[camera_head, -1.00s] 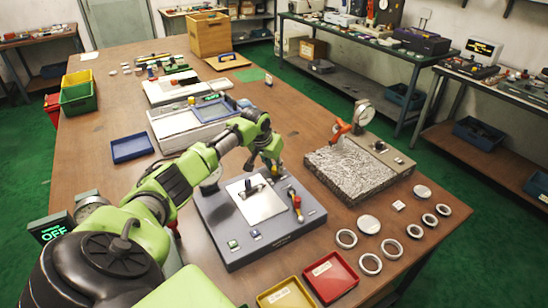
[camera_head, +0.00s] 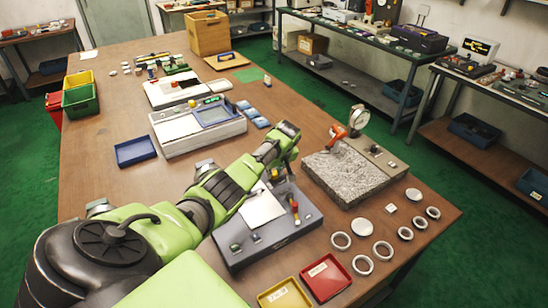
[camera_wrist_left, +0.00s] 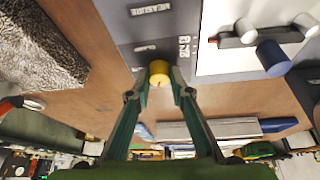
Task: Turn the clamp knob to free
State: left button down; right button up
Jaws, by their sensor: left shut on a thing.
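A grey fixture box (camera_head: 262,245) with a white plate (camera_head: 262,209) on top stands on the near part of the wooden table. A yellow knob (camera_wrist_left: 158,70) sits on its panel beside printed labels, one reading MEASURE. My left gripper (camera_wrist_left: 159,78) is shut on this knob, with one finger on each side. In the head view my left gripper (camera_head: 274,174) reaches down at the fixture's far edge, and the arm partly hides the spot. I cannot read a FREE mark. My right gripper is not in view.
A lever with a red and yellow handle (camera_head: 295,212) stands on the fixture's right side. A granite plate (camera_head: 345,172) with a dial gauge (camera_head: 359,117) lies behind right. Several metal rings, a red tray (camera_head: 327,278) and a yellow tray (camera_head: 285,295) lie nearby.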

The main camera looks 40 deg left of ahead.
pick_arm(q)
jog(key=shift+w+n+g+b, duration=0.1)
jog(key=shift+n+g+b, duration=0.3)
jog(key=shift+n+b, duration=0.65)
jog(key=shift+n+y, duration=0.3)
jog(key=shift+n, duration=0.35)
jog(key=c, duration=1.8)
grip_release()
jog(key=v, duration=1.2)
jog(key=shift+w+r, duration=0.1)
jog(key=shift+w, duration=0.15)
